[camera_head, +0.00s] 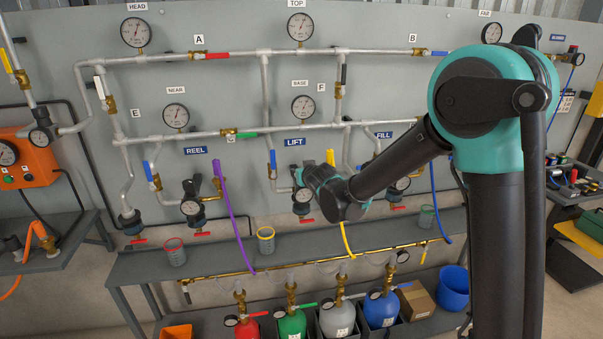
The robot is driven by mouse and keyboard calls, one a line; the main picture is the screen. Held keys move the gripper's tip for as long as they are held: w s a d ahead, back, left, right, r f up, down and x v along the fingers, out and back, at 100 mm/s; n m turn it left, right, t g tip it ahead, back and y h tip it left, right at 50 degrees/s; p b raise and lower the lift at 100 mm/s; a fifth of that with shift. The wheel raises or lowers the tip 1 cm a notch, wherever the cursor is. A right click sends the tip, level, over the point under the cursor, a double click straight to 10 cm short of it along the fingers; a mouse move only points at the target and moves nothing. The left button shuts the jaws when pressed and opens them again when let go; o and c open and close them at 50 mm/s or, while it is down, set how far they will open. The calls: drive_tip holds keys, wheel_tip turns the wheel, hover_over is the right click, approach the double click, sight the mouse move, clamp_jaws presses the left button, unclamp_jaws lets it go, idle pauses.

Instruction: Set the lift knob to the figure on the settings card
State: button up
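The blue LIFT label (295,142) is on the grey panel, above a regulator partly covered by my arm. A small round gauge (302,195) and a red handle (307,220) show below it. The lift knob itself is hidden behind my wrist. My wrist reaches the panel just under the LIFT label; my gripper's fingers are hidden, and whether they touch the knob cannot be seen.
The REEL regulator (190,188) is to the left, and the FILL label (384,135) to the right. Purple (232,215) and yellow hoses hang nearby. A grey shelf (135,268) with a brass pipe (220,276) runs below. Coloured cylinders (292,325) stand underneath.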

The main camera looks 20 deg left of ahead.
drive_tip(key=shift+m+t+h, duration=0.3)
drive_tip(key=shift+m+h, duration=0.3)
drive_tip(key=shift+h, duration=0.1)
drive_tip(key=o, duration=1.2)
drive_tip(key=v, duration=1.2)
drive_tip(key=shift+d+f, duration=0.15)
